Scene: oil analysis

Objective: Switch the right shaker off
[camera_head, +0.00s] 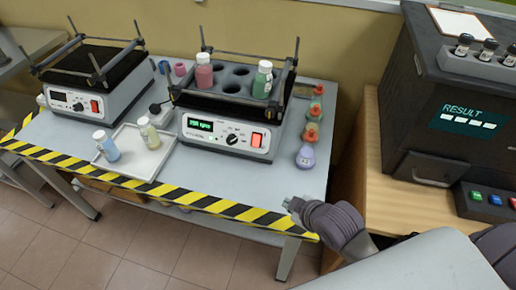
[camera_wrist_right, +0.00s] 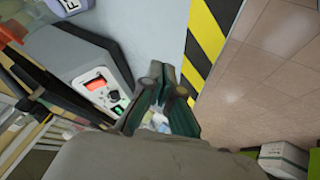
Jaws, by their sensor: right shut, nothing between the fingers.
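The right shaker (camera_head: 172,122) stands on the grey table. Its front panel has a lit green display (camera_head: 201,125), a dark round knob (camera_head: 232,139) and a red-orange rocker switch (camera_head: 257,140) at the right end. My right gripper (camera_head: 291,204) is shut and empty, near the table's front right corner, apart from the shaker and in front and to the right of the switch. In the right wrist view the switch (camera_wrist_right: 97,85) and knob (camera_wrist_right: 113,96) show left of my right gripper's fingers (camera_wrist_right: 158,76). My left gripper is not in view.
A red-capped row of flasks and a purple flask (camera_head: 306,157) stand right of the shaker. A white tray (camera_head: 150,166) with bottles lies at its front left. The left shaker (camera_head: 120,97) is further left. A dark analyser (camera_head: 430,105) stands on the wooden desk at right.

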